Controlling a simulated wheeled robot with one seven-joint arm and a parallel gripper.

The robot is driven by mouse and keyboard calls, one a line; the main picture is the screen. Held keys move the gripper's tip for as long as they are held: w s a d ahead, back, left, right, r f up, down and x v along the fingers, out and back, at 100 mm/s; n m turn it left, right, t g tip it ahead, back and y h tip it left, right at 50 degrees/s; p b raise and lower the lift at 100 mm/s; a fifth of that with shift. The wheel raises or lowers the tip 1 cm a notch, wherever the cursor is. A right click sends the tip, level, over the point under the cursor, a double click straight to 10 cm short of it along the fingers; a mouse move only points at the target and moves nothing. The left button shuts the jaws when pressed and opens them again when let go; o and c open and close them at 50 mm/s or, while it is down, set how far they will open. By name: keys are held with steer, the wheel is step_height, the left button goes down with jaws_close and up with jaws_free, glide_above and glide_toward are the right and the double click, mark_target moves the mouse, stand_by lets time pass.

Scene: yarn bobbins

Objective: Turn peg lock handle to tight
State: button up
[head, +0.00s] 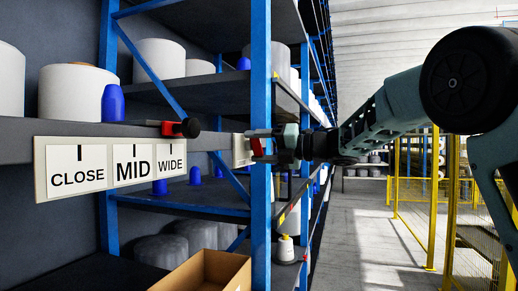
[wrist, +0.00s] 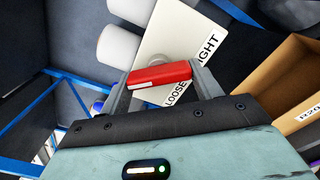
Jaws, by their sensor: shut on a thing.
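The red peg lock handle (wrist: 160,75) sits between the two fingers of my gripper (wrist: 162,77) in the wrist view, and the gripper is shut on it. The handle lies almost level across that picture, in front of a pale label plate (wrist: 165,33). The plate reads "LOOSE" near the gripper, partly covered, and "TIGHT", partly cut off, up to the right. In the head view my gripper (head: 262,145) reaches the rack post from the right, with a bit of the red handle (head: 257,148) showing.
A second plate (head: 112,190) marked CLOSE, MID and WIDE hangs on the shelf edge, with another red handle (head: 174,128) above it. A blue rack post (head: 260,220) stands close to my gripper. An open cardboard box (head: 205,272) is below. The aisle floor (head: 370,225) is clear.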

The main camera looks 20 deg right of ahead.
steer(key=m, duration=0.3)
steer(key=shift+r+m, duration=0.1)
steer(key=shift+m, duration=0.2)
steer(key=m+p, duration=0.1)
steer(key=m, duration=0.2)
steer(key=shift+r+m, duration=0.15)
steer(key=shift+m, duration=0.15)
steer(key=m+p, duration=0.1)
steer(key=m, duration=0.1)
steer(key=m+p, duration=0.1)
steer(key=m, duration=0.1)
steer(key=m+p, duration=0.2)
steer(key=shift+r, duration=0.25)
steer(key=m+p, duration=0.4)
steer(key=m, duration=0.1)
steer(key=shift+d+r+m, duration=0.1)
steer(key=shift+m, duration=0.3)
steer(key=m+p, duration=0.3)
steer(key=shift+w, duration=0.1)
steer(key=shift+m, duration=0.3)
steer(key=shift+f+p, duration=0.25)
steer(key=shift+p, duration=0.05)
steer(key=o, duration=1)
steer(key=shift+d, duration=0.15)
